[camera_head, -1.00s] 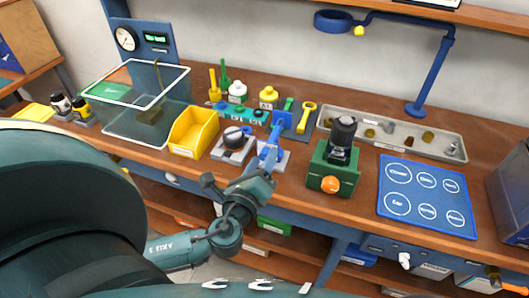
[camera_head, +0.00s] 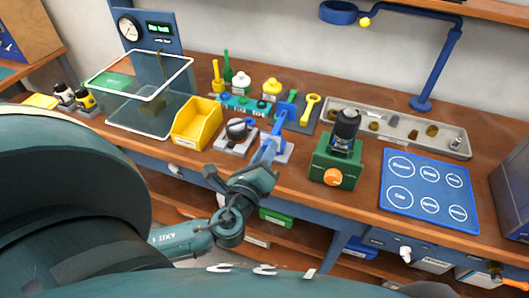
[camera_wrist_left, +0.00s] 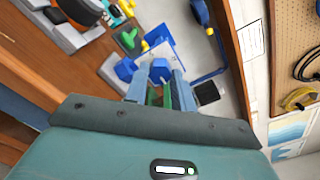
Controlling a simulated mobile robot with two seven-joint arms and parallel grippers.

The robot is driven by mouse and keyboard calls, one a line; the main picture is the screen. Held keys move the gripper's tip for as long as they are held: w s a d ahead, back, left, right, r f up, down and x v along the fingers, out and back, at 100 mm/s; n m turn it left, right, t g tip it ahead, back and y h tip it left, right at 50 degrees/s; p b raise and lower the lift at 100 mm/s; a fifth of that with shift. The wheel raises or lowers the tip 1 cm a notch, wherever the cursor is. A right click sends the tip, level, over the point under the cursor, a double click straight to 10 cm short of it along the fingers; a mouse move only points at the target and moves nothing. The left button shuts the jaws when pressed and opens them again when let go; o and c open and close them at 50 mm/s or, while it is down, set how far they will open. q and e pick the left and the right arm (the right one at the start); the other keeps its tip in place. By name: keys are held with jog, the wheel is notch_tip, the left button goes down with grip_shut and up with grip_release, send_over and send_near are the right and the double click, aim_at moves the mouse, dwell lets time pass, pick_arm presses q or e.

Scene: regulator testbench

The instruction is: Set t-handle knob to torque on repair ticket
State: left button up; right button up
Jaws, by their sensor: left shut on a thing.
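My left gripper (camera_head: 271,147) reaches to a light grey base at the bench's front edge. It is shut on a blue piece (camera_wrist_left: 160,70), which appears to be the T-handle knob; its fingers hide much of it. In the left wrist view the gripper (camera_wrist_left: 160,92) has pale blue fingers, with a green strip between them. A gauge panel with a round dial (camera_head: 130,28) and a green-lit display (camera_head: 159,29) stands at the back left; its text is too small to read. My right gripper is not seen.
A grey base with a dark knob (camera_head: 237,128) and a yellow bin (camera_head: 197,124) stand left of the gripper. A green block with an orange knob (camera_head: 333,177) stands right. A blue mat (camera_head: 429,190), grey tray (camera_head: 455,150) and blue lamp arm (camera_head: 436,70) lie further right.

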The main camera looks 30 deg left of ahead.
pick_arm(q)
jog(key=shift+f+n+b, duration=0.1)
jog(key=shift+n+b, duration=0.2)
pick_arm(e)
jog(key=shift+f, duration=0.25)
pick_arm(q)
jog(key=n+b, duration=0.2)
jog(key=n, duration=0.1)
jog(key=shift+f+n+b, duration=0.1)
jog(key=shift+n+b, duration=0.2)
jog(key=shift+b, duration=0.05)
jog(key=shift+r+n+b, duration=0.2)
jog(key=shift+n+b, duration=1.85)
jog(key=shift+n, duration=4.65)
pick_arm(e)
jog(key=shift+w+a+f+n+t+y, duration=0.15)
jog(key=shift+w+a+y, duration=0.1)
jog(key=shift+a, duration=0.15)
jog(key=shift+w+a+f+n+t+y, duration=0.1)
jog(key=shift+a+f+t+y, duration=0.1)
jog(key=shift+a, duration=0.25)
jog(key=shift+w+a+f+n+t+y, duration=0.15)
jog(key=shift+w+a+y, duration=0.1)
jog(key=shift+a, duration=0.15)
